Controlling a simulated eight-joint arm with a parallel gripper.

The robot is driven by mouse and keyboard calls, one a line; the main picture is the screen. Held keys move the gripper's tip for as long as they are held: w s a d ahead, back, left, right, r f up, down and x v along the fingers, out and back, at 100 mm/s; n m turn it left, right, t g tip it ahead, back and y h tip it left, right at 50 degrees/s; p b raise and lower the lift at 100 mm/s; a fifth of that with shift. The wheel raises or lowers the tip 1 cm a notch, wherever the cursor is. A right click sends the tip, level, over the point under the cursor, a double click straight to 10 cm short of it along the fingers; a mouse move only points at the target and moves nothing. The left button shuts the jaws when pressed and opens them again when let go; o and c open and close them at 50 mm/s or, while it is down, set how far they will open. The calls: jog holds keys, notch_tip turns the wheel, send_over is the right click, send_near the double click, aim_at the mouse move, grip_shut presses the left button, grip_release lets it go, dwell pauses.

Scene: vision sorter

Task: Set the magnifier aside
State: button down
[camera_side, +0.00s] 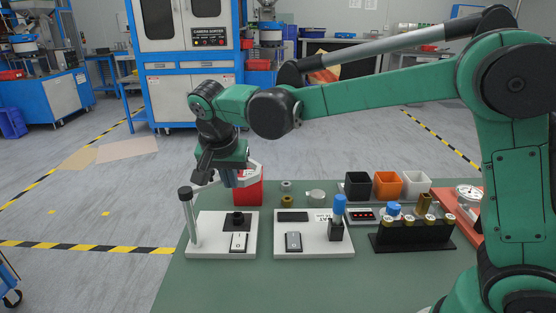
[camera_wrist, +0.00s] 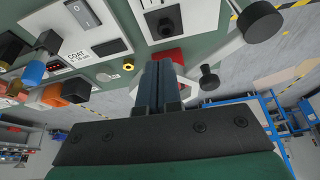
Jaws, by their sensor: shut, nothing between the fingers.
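The magnifier seems to be the pale swing arm and frame (camera_side: 252,178) on a post (camera_side: 190,220) at the left white base. In the wrist view its pale arm (camera_wrist: 226,50) runs from the round black post top (camera_wrist: 258,24) to behind my fingers. A small black knob (camera_wrist: 209,79) on a short stem sticks out beside the fingers. My gripper (camera_side: 229,182) points down at the frame, above the base's back edge. In the wrist view my gripper (camera_wrist: 164,62) is shut and empty. The lens is largely hidden; I cannot tell whether the fingers touch the frame.
A red bin (camera_side: 249,191) stands just behind the gripper. The left white base (camera_side: 213,249) carries a black socket (camera_side: 237,220) and a switch. To the right are a second white base (camera_side: 318,249), three bins and a black rack (camera_side: 410,236). The green table's front is clear.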

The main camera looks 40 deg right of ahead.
jog(key=shift+w+d+n, duration=0.25)
jog(key=shift+w+n, duration=0.1)
jog(key=shift+n, duration=0.15)
dwell(0.4)
jog(key=w+n, duration=0.1)
jog(key=n, duration=0.1)
jog(key=w+d+n+t+y, duration=0.1)
jog(key=w+n, duration=0.1)
jog(key=shift+d+y, duration=0.1)
jog(key=shift+y, duration=0.2)
jog(key=w+n, duration=0.1)
jog(key=n, duration=0.1)
jog(key=w+n+y, duration=0.1)
jog(key=n, duration=0.1)
jog(key=shift+w+t, duration=0.15)
jog(key=shift+t, duration=0.15)
jog(key=shift+w, duration=0.45)
